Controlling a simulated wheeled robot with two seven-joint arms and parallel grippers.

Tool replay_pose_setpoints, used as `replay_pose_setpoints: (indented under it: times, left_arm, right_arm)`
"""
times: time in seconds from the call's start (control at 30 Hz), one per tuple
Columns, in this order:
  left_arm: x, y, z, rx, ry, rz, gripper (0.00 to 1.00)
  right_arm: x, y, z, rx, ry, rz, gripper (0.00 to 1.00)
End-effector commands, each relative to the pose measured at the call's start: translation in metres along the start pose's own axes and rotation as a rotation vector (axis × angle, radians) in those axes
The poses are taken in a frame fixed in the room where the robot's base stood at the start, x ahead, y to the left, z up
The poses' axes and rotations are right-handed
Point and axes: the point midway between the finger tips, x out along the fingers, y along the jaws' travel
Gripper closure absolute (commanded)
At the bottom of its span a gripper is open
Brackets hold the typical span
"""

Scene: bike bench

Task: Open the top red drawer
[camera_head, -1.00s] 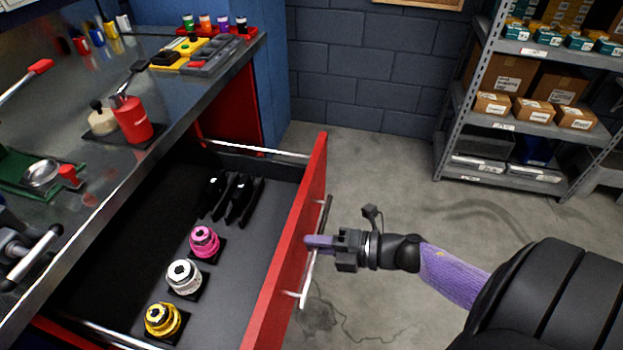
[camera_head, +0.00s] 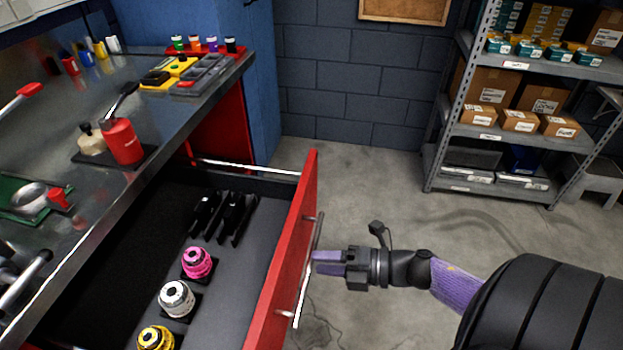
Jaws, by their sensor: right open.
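The top red drawer (camera_head: 289,249) stands pulled out from under the bench, its dark inside in plain view. Its silver bar handle (camera_head: 303,285) is on the outer face. My right gripper (camera_head: 318,262) is just right of the handle, with its purple fingertips at or very near the bar; I cannot tell whether they touch it. It is open and holds nothing that I can see. My left gripper is not in view.
In the drawer lie pink (camera_head: 197,262), white (camera_head: 177,298) and yellow (camera_head: 155,339) round parts and several black tools (camera_head: 225,214). The metal bench top (camera_head: 75,130) holds a red bottle (camera_head: 122,141).

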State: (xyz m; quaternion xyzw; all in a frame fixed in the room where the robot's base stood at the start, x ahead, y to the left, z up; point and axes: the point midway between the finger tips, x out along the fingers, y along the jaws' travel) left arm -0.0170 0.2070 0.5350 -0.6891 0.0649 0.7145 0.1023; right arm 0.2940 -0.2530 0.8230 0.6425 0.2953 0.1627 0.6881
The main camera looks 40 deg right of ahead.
Motion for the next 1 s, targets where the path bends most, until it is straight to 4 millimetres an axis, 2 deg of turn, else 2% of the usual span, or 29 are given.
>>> replay_pose_setpoints:
  times: [0.1, 0.2, 0.3, 0.8, 0.87, 0.97, 1.0]
  left_arm:
    - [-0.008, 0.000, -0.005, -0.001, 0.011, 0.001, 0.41]
    - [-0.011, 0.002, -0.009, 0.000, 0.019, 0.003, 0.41]
    - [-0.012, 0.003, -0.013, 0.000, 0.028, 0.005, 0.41]
    - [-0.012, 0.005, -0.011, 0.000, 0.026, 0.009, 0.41]
    - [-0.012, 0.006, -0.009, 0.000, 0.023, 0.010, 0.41]
    - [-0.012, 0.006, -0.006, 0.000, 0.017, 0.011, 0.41]
    - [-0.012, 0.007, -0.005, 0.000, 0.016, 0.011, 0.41]
  right_arm:
    - [-0.033, 0.001, 0.000, 0.002, -0.002, -0.004, 0.51]
    - [-0.053, 0.001, 0.000, 0.001, -0.002, -0.003, 0.51]
    - [-0.065, 0.001, 0.000, 0.001, -0.001, -0.002, 0.51]
    - [-0.069, -0.004, 0.001, 0.022, -0.020, -0.004, 0.51]
    - [-0.070, -0.023, 0.006, 0.122, -0.111, -0.028, 0.51]
    - [-0.079, -0.100, 0.007, 0.489, -0.418, -0.126, 0.51]
    - [-0.086, -0.140, -0.004, 0.669, -0.558, -0.189, 0.51]
